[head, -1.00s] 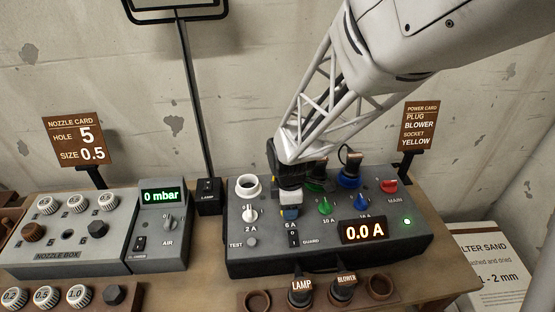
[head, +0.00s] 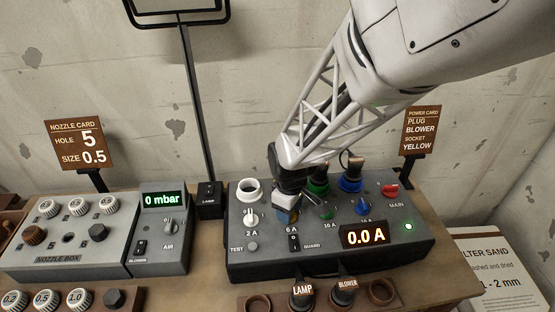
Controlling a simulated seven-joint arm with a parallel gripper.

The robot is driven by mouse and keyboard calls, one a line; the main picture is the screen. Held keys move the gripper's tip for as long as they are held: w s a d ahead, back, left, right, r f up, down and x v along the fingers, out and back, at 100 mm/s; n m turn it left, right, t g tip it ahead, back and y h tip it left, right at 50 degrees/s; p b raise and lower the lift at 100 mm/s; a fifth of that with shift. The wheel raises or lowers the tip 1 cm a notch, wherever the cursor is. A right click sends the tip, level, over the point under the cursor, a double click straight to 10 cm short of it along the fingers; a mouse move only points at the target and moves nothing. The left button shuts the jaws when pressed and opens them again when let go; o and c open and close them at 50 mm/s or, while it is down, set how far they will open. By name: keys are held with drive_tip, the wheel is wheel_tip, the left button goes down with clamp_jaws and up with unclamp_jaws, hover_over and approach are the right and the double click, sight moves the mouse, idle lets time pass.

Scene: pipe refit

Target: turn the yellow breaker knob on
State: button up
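The grey breaker box (head: 330,266) stands on the table with its white, green and blue knobs in a row. The yellow breaker knob, at the place marked 6 A, is almost wholly hidden by my gripper (head: 286,215). My gripper points down at that place, with its fingertips at the knob's level. A small tan-yellow patch shows by the fingers, but I cannot tell if it is the knob. Whether the fingers are closed on the knob is hidden. The display (head: 365,236) reads 0.0 A.
The white knob (head: 250,217) is close on the left and the green knob (head: 325,209) close on the right. The guard switch (head: 294,243) sits just in front. The red main knob (head: 390,190) is far right.

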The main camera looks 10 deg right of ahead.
drive_tip(key=m, duration=0.5)
drive_tip(key=shift+m, duration=0.3)
drive_tip(key=m, duration=0.4)
drive_tip(key=shift+m, duration=0.3)
drive_tip(key=o, duration=0.9)
drive_tip(key=shift+r, duration=0.15)
drive_tip(key=shift+r, duration=3.8)
